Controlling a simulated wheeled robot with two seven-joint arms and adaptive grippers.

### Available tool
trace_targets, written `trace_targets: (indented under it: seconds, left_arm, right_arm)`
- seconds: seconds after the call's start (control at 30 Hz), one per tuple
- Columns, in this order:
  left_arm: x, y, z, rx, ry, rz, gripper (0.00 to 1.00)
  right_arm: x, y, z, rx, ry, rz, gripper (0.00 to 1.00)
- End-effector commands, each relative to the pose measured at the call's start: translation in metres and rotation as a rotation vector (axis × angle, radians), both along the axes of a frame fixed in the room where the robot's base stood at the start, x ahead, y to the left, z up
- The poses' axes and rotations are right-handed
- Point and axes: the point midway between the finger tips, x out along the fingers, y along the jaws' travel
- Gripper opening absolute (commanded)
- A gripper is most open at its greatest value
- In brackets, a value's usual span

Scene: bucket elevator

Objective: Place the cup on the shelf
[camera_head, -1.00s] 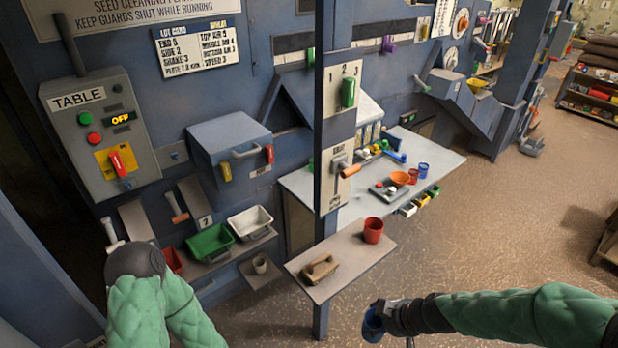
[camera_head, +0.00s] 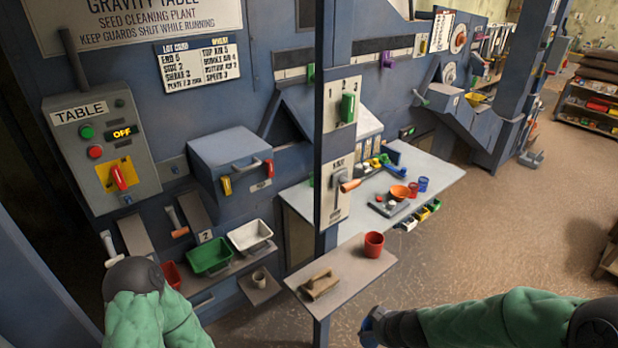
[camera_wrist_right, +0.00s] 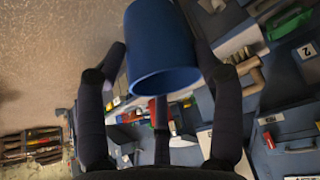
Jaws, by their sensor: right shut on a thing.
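A blue cup (camera_wrist_right: 160,55) is held between the dark fingers of my right gripper (camera_wrist_right: 165,85) in the right wrist view, its open rim facing the camera. In the head view the blue cup (camera_head: 371,324) shows only partly at the bottom, with my right arm's dark wrist beside it. A grey shelf (camera_head: 338,290) juts out at the post above and left of the cup. It bears a red cup (camera_head: 374,244) and a brown wooden object (camera_head: 320,284). My left arm is at lower left, but its gripper is not visible.
A post (camera_head: 328,130) with switch panels rises behind the shelf. A grey table (camera_head: 440,178) behind it holds an orange bowl (camera_head: 399,192), red and blue cups and small items. Green (camera_head: 209,256) and white (camera_head: 250,236) bins stand at left.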

Motion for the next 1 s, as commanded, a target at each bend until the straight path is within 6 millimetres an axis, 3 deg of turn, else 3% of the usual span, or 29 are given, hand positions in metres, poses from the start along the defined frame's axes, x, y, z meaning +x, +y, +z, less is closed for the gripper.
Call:
trace_targets:
  seconds: [0.4, 1.0]
  left_arm:
    - [0.000, 0.000, 0.000, 0.000, 0.000, 0.000, 0.69]
    - [0.000, 0.000, 0.000, 0.000, 0.000, 0.000, 0.69]
  right_arm:
    - [0.010, -0.003, -0.018, 0.000, 0.000, -0.325, 0.32]
    - [0.009, -0.004, -0.019, 0.000, 0.000, -0.339, 0.32]
